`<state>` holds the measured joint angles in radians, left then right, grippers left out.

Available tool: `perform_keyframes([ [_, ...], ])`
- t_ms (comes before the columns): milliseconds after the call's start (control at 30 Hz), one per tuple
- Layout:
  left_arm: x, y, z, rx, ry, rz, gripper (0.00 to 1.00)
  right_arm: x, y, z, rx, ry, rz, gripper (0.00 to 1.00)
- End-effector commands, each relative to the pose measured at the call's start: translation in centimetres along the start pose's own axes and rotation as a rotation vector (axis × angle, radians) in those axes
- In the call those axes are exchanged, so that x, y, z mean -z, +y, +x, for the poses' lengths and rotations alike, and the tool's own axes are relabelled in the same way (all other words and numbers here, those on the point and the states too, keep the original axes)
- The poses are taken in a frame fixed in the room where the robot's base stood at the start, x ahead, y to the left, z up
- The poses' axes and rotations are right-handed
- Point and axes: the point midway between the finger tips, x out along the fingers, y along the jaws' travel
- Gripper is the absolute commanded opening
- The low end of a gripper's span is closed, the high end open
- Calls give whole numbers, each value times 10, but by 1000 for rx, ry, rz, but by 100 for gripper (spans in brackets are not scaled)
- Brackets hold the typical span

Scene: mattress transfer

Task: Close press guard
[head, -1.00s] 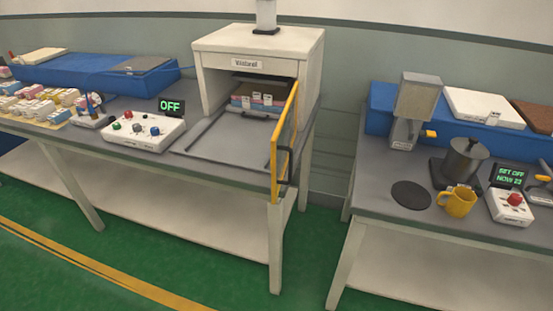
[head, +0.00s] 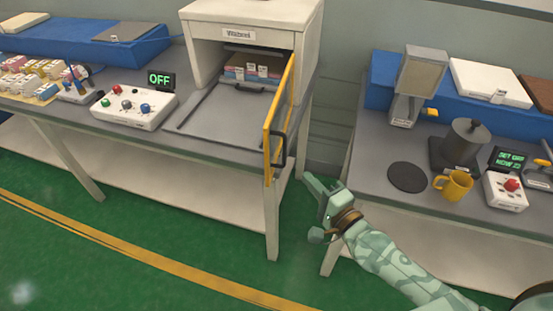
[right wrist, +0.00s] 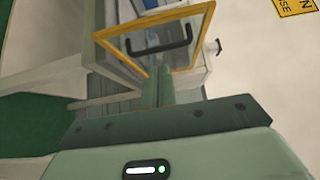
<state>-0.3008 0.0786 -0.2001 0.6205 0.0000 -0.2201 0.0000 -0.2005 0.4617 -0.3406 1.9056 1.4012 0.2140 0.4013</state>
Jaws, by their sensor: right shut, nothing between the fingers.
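The press guard (head: 268,150) is a yellow-framed panel standing swung open at the right side of the white press (head: 240,34), jutting toward the front edge of the table. Its black handle (head: 281,150) is on its right face. The guard frame (right wrist: 135,23) and handle (right wrist: 160,49) also show in the right wrist view, beyond the fingertips. My right gripper (head: 308,179) is shut and empty, below and right of the handle, apart from it. Its closed fingers show in the right wrist view (right wrist: 158,86). My left gripper is not in view.
The press opening holds a tray of small boxes (head: 252,68). A control box (head: 132,106) and an OFF display (head: 161,80) stand left of the press. The right table holds a yellow mug (head: 454,186), a pot (head: 464,143) and a black disc (head: 407,177). A gap separates the tables.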

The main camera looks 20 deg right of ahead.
Motion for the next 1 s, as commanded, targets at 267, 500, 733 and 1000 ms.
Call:
perform_keyframes([
  [267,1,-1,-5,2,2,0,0,0,-2,61,3,1,-2,0],
  [500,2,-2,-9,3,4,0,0,-21,0,88,0,-1,-2,0],
  [733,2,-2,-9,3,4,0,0,-28,0,95,-1,-1,-4,0],
  [1000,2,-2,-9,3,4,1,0,-28,1,95,-1,0,-5,0],
])
